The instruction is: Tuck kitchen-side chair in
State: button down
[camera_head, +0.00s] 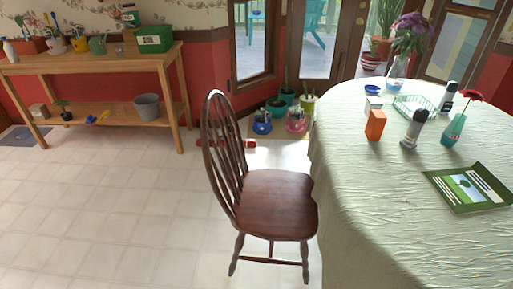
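A dark reddish-brown wooden chair (275,204) with a tall spindle back stands upright in the middle of the camera_head view. Its back is on the left and its seat faces right, toward the table (345,215). The table is covered by a pale green cloth. The front edge of the seat is at the hanging cloth; whether it touches or reaches under the cloth I cannot tell. The far legs are partly hidden. My gripper is not in view.
Tiled floor (110,215) is clear left of the chair. A wooden bench (85,66) with pots stands against the wall at back left. Several pots, including a blue one (262,122), sit by the glass door.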

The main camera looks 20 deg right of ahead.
aim_at(271, 204)
jog(key=i+l+z, duration=0.1)
jog(key=i+z, duration=0.25)
jog(key=i, duration=0.15)
jog(key=i+z, duration=0.4)
jog(key=i+u, duration=0.1)
jog(key=u, duration=0.3)
jog(key=i+u, duration=0.1)
jog(key=u, duration=0.65)
jog(key=i+l, duration=0.05)
jog(key=l, duration=0.05)
